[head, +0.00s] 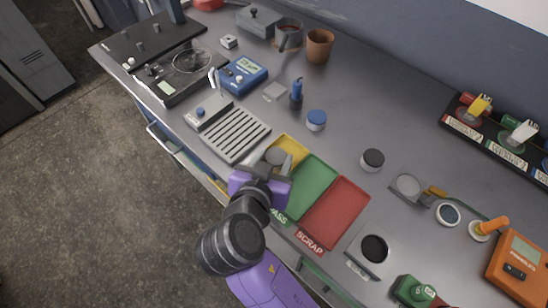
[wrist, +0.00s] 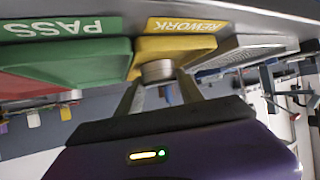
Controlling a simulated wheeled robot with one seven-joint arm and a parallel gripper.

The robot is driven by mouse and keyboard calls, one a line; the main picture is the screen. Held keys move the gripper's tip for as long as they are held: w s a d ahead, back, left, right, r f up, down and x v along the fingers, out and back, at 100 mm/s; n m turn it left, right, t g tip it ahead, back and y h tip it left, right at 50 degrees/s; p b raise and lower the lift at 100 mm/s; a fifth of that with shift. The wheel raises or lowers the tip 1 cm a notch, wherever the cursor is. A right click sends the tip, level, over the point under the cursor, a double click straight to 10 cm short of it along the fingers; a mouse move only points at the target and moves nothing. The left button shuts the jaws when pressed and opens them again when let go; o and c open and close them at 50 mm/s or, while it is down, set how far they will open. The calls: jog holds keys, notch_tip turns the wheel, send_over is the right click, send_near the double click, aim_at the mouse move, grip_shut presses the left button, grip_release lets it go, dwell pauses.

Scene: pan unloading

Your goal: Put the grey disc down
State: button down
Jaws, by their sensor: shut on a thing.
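My gripper (head: 268,168) is over the yellow tray (head: 294,147) at the near edge of the bench. It is shut on the grey disc (wrist: 158,69), which shows between the two fingertips in the wrist view. In the head view the disc (head: 277,156) is partly hidden by my gripper. The yellow tray also shows in the wrist view (wrist: 185,44), behind the disc, with a REWORK label. I cannot tell whether the disc touches the tray floor.
The green PASS tray (head: 312,181) and red SCRAP tray (head: 338,212) lie to the right of the yellow one. A slotted grey rack (head: 236,134) stands to its left.

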jog(key=c, duration=0.7)
grip_release()
jog(key=shift+f, duration=0.1)
jog(key=shift+c, duration=0.2)
jog(key=shift+a, duration=0.1)
jog(key=shift+s+r, duration=0.1)
jog(key=shift+r, duration=0.2)
jog(key=v, duration=1.1)
jog(key=shift+s+r, duration=0.1)
jog(key=shift+s, duration=0.25)
